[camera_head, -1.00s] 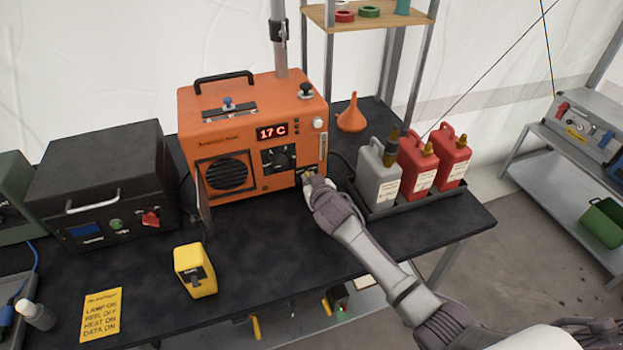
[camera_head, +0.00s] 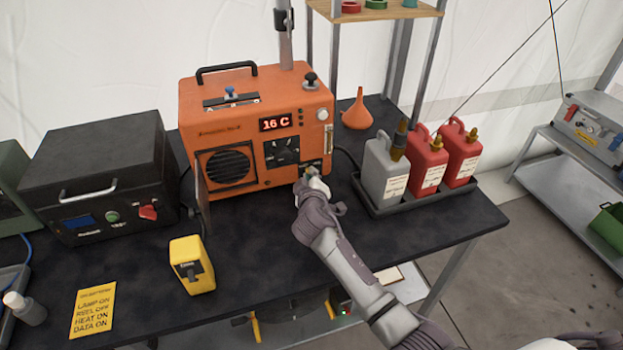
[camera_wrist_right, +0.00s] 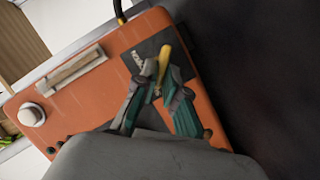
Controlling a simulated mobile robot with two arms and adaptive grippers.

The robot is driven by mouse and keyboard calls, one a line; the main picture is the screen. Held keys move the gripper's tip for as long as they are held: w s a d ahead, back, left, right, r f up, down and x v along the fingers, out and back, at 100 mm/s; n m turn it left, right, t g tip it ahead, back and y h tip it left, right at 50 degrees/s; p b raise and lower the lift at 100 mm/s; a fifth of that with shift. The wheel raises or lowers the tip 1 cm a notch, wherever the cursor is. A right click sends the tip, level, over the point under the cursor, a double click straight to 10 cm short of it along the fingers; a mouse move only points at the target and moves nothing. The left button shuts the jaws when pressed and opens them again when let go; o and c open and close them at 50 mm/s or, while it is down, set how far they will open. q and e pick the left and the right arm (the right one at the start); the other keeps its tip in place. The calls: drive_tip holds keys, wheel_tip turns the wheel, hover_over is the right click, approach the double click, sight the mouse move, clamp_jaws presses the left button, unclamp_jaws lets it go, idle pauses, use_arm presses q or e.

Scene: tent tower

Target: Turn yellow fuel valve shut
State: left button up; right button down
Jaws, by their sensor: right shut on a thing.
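The orange heater (camera_head: 215,120) stands on the black table, its display reading 16 C. The yellow fuel valve handle (camera_wrist_right: 162,62) shows in the right wrist view, over a dark plate on the heater's orange face. My right gripper (camera_wrist_right: 156,88) is shut on the yellow valve handle, one finger on each side of it. In the head view my right gripper (camera_head: 312,178) is at the heater's lower right front corner and hides the valve there. My left gripper is not in view.
Grey and red fuel cans (camera_head: 428,162) stand in a black tray right of my arm. An orange funnel (camera_head: 357,112) is behind them. A black box (camera_head: 95,180) stands left.

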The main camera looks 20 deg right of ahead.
idle(0.4)
drive_tip(key=c, duration=1.2)
unclamp_jaws()
drive_tip(key=shift+c, duration=0.2)
drive_tip(key=v, duration=1.2)
drive_tip(key=shift+a+f, duration=0.1)
